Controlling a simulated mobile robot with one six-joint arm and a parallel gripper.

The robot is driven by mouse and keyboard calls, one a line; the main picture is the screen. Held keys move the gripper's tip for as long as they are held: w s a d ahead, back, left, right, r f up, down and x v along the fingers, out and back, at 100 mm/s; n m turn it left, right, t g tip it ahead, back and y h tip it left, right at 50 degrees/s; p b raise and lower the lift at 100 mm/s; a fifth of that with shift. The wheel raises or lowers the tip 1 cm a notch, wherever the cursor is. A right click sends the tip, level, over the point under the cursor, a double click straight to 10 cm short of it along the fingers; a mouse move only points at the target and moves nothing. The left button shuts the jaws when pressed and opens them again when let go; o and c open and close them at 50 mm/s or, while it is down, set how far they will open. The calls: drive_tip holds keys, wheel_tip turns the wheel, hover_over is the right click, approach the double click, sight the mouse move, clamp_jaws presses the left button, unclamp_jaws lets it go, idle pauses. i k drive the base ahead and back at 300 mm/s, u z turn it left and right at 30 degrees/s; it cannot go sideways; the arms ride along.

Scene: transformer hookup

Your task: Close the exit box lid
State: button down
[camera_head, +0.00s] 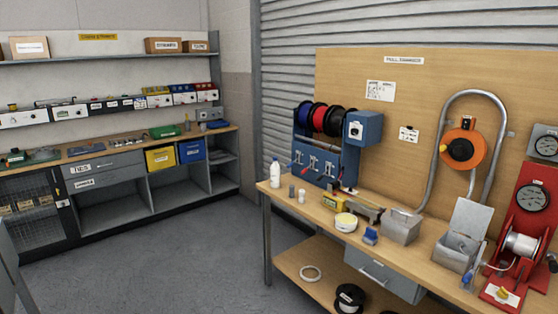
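A grey metal box (453,257) stands on the right part of the wooden bench. Its lid (471,217) is raised and stands upright, so the box is open. I take this to be the exit box, though no label on it is readable. A second small grey metal box (401,230) stands to its left, and whether it has a lid is unclear. My gripper is not in view.
The bench (318,216) also holds a white bottle (275,173), a white tub (346,222) and a blue block (370,236). A bent pipe with an orange reel (464,147) rises behind the boxes. A red winding stand (530,215) is right of them. The floor (205,262) is clear.

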sight(470, 218)
drive_tip(key=u, duration=1.45)
drive_tip(key=k, duration=0.1)
drive_tip(key=z, duration=2.45)
drive_tip(key=i, duration=0.55)
drive_tip(key=u, duration=0.75)
drive_tip(key=i, duration=0.5)
drive_tip(key=u, duration=0.8)
drive_tip(key=i, duration=0.65)
drive_tip(key=u, duration=0.2)
